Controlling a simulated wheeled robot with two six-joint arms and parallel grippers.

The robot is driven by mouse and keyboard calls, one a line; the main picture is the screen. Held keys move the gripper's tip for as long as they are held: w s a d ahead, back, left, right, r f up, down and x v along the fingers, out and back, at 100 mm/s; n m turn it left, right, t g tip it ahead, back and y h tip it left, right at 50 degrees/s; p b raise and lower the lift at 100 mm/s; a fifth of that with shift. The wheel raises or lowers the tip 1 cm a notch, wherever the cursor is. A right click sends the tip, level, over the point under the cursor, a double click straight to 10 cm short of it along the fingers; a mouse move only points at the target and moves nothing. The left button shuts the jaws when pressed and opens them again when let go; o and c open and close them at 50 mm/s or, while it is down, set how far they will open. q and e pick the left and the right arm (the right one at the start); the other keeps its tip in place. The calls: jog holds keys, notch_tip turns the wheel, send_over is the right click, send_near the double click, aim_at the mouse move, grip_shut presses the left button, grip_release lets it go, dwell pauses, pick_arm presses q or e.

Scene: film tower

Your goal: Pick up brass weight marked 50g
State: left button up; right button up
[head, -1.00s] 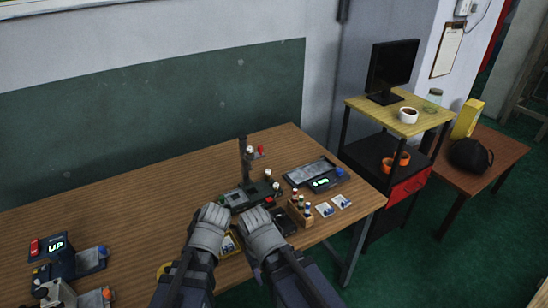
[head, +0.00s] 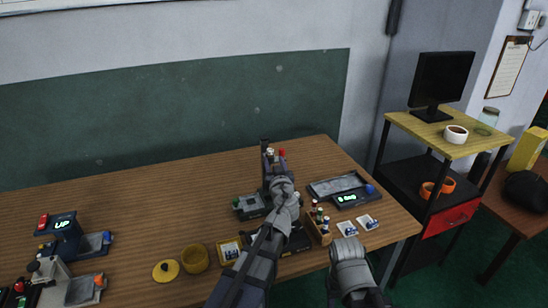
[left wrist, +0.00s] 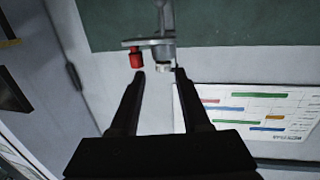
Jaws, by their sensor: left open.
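I cannot make out a brass weight or a 50g marking in either view. My left gripper (head: 272,168) is raised at the small tower on the bench, which it partly hides. In the left wrist view its fingers (left wrist: 159,76) are open, with nothing clearly held. A metal bracket (left wrist: 150,42) with a red knob (left wrist: 136,60) and a short pale cylinder (left wrist: 163,66) is just beyond the fingertips; the cylinder lines up with the gap. My right gripper (head: 350,252) is low by the bench's front edge; its jaw state is unclear.
A wooden rack (head: 318,232) of small capped bottles stands right of my left arm, with picture cards (head: 357,225) beside it. A device with a green display (head: 345,197) is behind. The bench's left middle is clear.

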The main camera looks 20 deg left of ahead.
aim_at(271, 153)
pick_arm(q)
jog(key=shift+r+x, duration=0.2)
jog(key=shift+x, duration=1.45)
jog(key=shift+r+x, duration=0.2)
jog(key=shift+x, duration=1.5)
jog(key=shift+s+a, duration=0.15)
jog(key=shift+a, duration=0.05)
grip_shut()
